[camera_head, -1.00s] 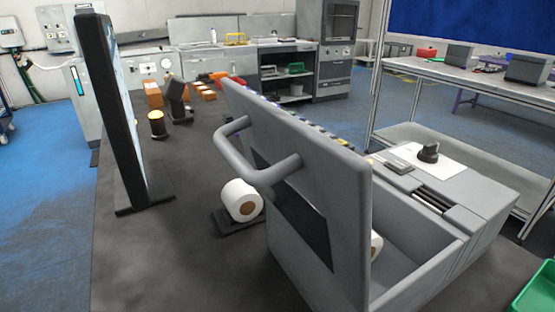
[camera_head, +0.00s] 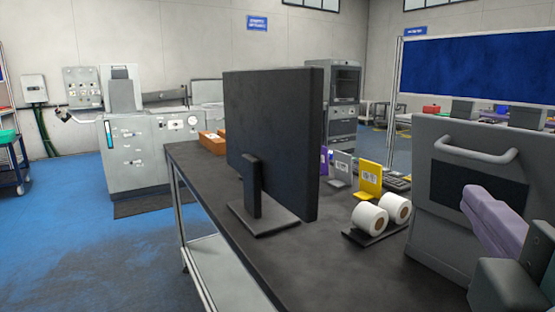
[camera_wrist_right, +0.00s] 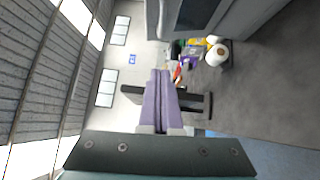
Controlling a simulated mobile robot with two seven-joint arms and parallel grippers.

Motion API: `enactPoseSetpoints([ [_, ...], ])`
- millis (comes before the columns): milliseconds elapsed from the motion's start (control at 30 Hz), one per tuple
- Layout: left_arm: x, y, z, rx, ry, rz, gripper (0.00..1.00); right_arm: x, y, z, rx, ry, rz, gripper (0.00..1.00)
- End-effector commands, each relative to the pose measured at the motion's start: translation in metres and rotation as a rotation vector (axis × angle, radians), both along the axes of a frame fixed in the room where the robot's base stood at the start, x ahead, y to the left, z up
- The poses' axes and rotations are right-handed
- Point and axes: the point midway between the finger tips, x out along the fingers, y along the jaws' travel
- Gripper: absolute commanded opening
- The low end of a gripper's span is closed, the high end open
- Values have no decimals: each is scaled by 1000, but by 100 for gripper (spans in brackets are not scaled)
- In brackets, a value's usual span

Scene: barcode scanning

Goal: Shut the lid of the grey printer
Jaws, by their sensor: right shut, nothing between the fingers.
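The grey printer's lid (camera_head: 470,200) stands raised and upright at the right of the head view, its handle (camera_head: 478,150) and dark window facing me. My right gripper (camera_head: 472,198) has purple fingers, shut and empty, pointing left in front of the lid's window and below the handle. I cannot tell whether they touch the lid. In the right wrist view the shut fingers (camera_wrist_right: 160,74) stand in the middle, and a grey printer panel (camera_wrist_right: 205,14) is at the top. My left gripper is not in view.
A black monitor (camera_head: 275,140) stands on the dark table (camera_head: 350,280) left of the printer. Two white paper rolls (camera_head: 370,219) sit on a black holder beside the lid. Table front is clear.

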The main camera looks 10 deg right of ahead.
Motion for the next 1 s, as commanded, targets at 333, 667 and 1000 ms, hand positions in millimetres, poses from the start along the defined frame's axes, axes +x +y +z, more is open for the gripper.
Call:
enactPoseSetpoints([
  [333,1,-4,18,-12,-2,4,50,63,-29,7,1,-3,-5,0],
  [667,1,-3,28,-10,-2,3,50,95,-66,6,2,2,-4,0],
  [1000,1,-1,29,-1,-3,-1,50,98,-75,5,8,2,-3,0],
])
